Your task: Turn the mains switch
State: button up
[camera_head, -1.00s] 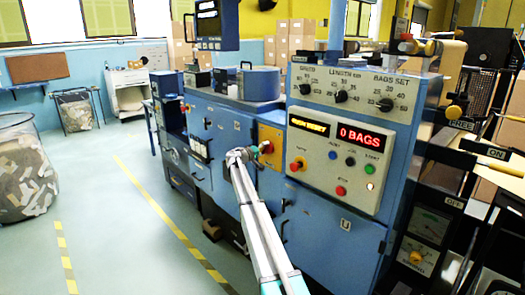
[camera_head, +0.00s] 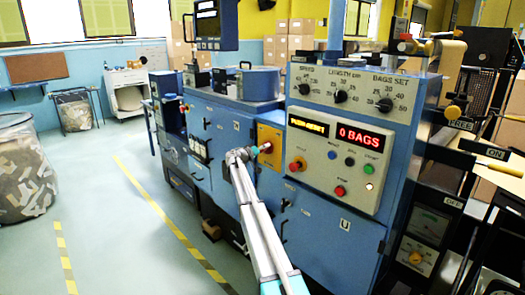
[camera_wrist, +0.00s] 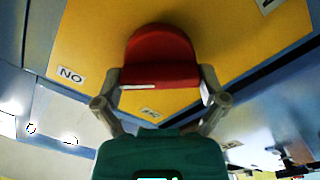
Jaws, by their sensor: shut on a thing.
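The mains switch is a red handle (camera_wrist: 160,55) on a yellow plate (camera_wrist: 85,45) in the wrist view. My gripper (camera_wrist: 161,84) has one finger on each side of the handle and is shut on it. A label reading "NO" in the picture (camera_wrist: 71,75) is on the plate to the left of the handle. Another label is partly visible at the top right. In the head view my gripper (camera_head: 250,153) reaches the yellow plate (camera_head: 270,134) on the blue machine's front. The red switch (camera_head: 266,147) shows there as a small spot, partly hidden by the gripper.
A control panel (camera_head: 333,170) with a red display reading "0 BAGS" and several buttons is right of the switch. Three dials (camera_head: 341,97) sit above it. A wire bin (camera_head: 20,170) stands at the left. The floor between bin and machine is clear.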

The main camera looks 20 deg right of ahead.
jog(key=o, duration=0.8)
jog(key=shift+s+d, duration=0.1)
jog(key=shift+d, duration=0.15)
jog(key=shift+a, duration=0.1)
jog(key=shift+a, duration=0.2)
jog(key=shift+a, duration=0.2)
jog(key=v, duration=1.1)
jog(key=shift+s+a+r, duration=0.1)
jog(key=shift+s, duration=0.1)
